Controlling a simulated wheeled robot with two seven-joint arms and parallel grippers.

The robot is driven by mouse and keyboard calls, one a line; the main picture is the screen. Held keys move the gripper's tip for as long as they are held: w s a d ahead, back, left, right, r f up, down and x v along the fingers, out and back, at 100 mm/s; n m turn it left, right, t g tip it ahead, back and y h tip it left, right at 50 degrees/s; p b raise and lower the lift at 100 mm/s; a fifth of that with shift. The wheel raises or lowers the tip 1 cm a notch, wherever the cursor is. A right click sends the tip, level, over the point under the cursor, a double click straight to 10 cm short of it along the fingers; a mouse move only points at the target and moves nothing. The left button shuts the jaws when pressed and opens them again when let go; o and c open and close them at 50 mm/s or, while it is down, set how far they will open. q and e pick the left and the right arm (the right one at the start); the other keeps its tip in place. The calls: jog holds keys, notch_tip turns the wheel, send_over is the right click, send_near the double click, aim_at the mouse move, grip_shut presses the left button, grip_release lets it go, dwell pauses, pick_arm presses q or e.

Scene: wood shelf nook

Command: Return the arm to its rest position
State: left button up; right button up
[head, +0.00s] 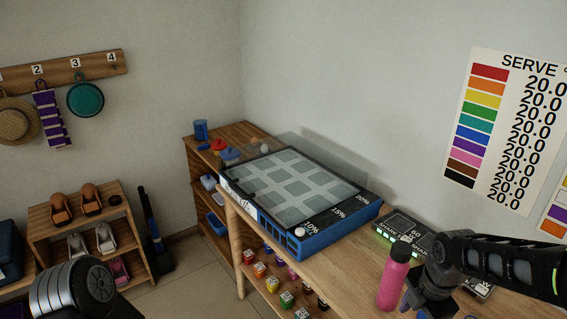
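My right arm comes in from the right edge over the wooden table. Its gripper (412,304) points down beside a pink bottle (392,282) with a dark cap, near the bottom of the view. I cannot tell whether the fingers touch the bottle or how far apart they are. The bottle stands upright. Of my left arm only a dark rounded joint shows at the bottom left; its gripper is out of view.
A blue-framed tray with a grid of pale panels (292,182) lies on the table (345,278). A black box with green lights (402,233) sits behind the bottle. Shoe shelf (92,215) and wall hooks are left. Small labelled items (272,285) fill the lower shelf.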

jog(key=w+a+f+m+t+y, duration=0.2)
jog(key=a+f+m+t+y, duration=0.1)
jog(key=a+f+m, duration=1.3)
jog(key=s+a+f+m+g, duration=0.1)
jog(key=s+a+f+m, duration=0.1)
jog(key=s, duration=0.4)
jog(key=s+a+f+m+g, duration=0.1)
jog(key=s+a+f+m, duration=0.1)
jog(key=s+f, duration=0.3)
jog(key=s+a+f+m+g, duration=0.1)
jog(key=s+a+f+m, duration=0.1)
jog(key=s, duration=0.6)
notch_tip(320, 180, down, 2)
jog(key=shift+s+a+f+m+g+y, duration=0.1)
jog(key=shift+s+a+m+g+y, duration=0.2)
jog(key=shift+a+m+g+y, duration=0.15)
